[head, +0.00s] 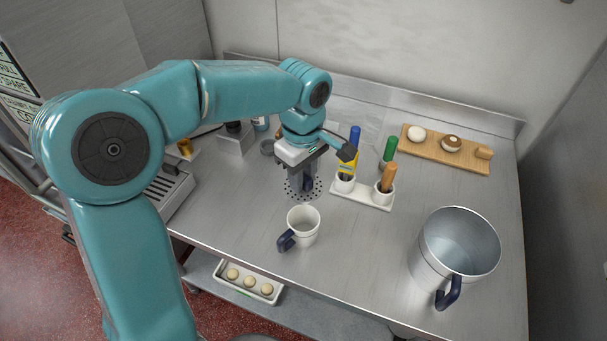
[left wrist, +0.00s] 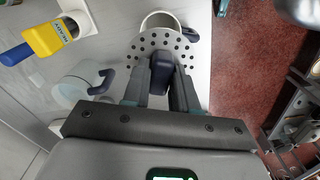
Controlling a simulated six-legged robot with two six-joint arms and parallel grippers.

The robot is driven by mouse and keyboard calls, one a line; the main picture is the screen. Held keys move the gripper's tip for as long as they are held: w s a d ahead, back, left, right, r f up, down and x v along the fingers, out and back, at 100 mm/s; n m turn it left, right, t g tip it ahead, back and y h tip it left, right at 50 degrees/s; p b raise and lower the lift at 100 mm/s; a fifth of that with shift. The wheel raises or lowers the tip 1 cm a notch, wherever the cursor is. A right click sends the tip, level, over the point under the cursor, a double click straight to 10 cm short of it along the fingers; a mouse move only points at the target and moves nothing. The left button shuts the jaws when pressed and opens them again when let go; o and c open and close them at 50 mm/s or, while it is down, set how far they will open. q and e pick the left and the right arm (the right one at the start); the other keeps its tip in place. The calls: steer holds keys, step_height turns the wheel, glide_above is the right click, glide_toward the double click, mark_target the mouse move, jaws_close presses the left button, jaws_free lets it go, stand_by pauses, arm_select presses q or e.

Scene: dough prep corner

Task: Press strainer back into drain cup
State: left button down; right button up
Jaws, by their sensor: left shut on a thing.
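The strainer (left wrist: 146,45) is a round light plate with many dark holes and a dark knob (left wrist: 160,72) in the middle. My left gripper (head: 303,186) reaches down over it, and its fingers (left wrist: 160,88) are shut on the knob. In the head view the strainer (head: 291,190) shows as a dotted disc around the fingertips, low over the counter or on it. I cannot tell whether the strainer is seated or slightly raised. My right gripper is not in view.
A white mug (head: 305,222) with a navy handle stands just in front of the strainer. A white holder (head: 362,197) with coloured-handled tools is close on the right. A big metal pitcher (head: 455,245) stands front right, a wooden board (head: 470,160) back right. The counter's middle right is clear.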

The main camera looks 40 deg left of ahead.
mark_target(303, 194)
arm_select(q)
steer(key=shift+s+d+f+b, duration=0.15)
steer(key=shift+d+f+b, duration=0.05)
steer(key=shift+f+b, duration=0.35)
step_height(303, 194, down, 5)
steer(key=b, duration=0.3)
steer(key=shift+a+r+b, duration=0.1)
steer(key=shift+r+b, duration=0.05)
steer(key=shift+b, duration=0.2)
steer(key=shift+f+b, duration=0.8)
steer(key=shift+f, duration=0.2)
steer(key=shift+r, duration=0.15)
steer(key=shift+f+b, duration=1.75)
steer(key=shift+f, duration=0.4)
steer(key=c, duration=0.8)
jaws_free()
